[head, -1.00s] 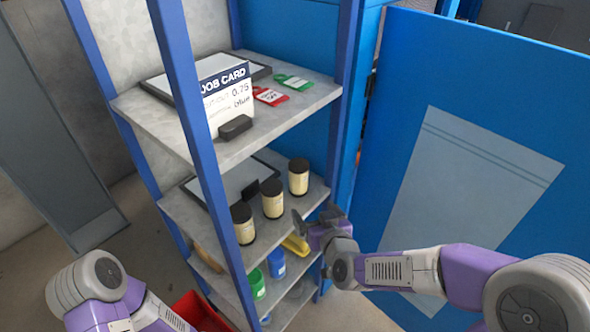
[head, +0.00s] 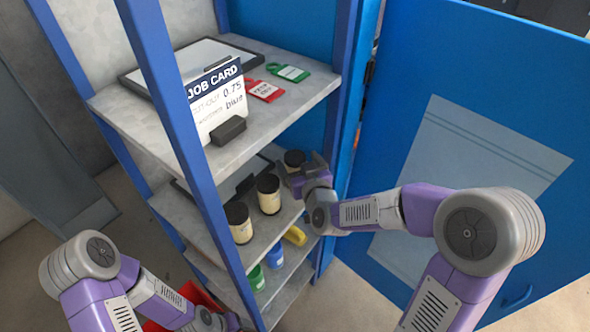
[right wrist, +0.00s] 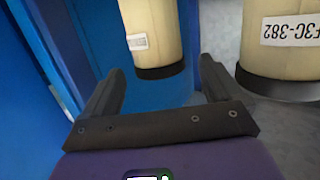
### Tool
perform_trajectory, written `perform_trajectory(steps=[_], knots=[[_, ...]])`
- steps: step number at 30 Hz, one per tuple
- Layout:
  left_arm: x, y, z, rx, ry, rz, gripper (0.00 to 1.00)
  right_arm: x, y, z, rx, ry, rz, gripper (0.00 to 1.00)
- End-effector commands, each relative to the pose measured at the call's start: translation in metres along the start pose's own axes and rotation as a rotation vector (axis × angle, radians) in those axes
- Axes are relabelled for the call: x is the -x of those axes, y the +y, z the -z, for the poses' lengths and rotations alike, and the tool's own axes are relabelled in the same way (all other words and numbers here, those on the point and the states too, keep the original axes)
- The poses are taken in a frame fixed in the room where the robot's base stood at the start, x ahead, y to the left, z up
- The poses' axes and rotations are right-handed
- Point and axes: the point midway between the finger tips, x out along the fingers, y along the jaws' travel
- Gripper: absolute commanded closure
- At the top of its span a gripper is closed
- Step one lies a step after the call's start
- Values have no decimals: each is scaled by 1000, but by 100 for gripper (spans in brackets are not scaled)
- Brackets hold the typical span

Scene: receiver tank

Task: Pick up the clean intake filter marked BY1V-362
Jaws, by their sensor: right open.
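Three cream filters with black caps stand in a row on the middle shelf: one at the near left (head: 240,222), one in the middle (head: 269,196) and one at the back right (head: 294,159). My right gripper (head: 296,172) is at the back right filter and partly hides it. In the right wrist view my right gripper (right wrist: 160,92) is open, with one filter (right wrist: 153,38) ahead between its fingers, not gripped. That filter's small label is unreadable. The filter beside it (right wrist: 288,45) shows an upside-down label ending F3C-382. My left gripper is at the bottom edge, its fingers unseen.
The upper shelf (head: 150,118) holds a job card (head: 217,98), red tag (head: 264,90) and green tag (head: 288,72). Lower down are a yellow item (head: 295,236), a blue bottle (head: 275,257) and a green one (head: 256,278). Blue shelf posts and an open blue door (head: 400,110) flank the space.

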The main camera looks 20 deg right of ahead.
Motion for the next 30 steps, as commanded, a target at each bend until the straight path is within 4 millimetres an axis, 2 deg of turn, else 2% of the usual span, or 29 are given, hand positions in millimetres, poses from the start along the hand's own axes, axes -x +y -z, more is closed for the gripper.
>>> perform_trajectory(steps=[3, 9, 18, 30], knots=[[-2, -1, 0, 0, 0, 0, 35, -21, 0, -2, -1, -2, 1, 8], [-4, -1, 0, 0, 0, 0, 35, -46, 0, -1, 0, -1, 1, 8], [-4, -1, 0, 0, 0, 0, 35, -50, 0, 0, 0, -1, 1, 8], [-4, -1, 0, 0, 0, 0, 35, -50, 0, 0, 0, 1, 0, 67]])
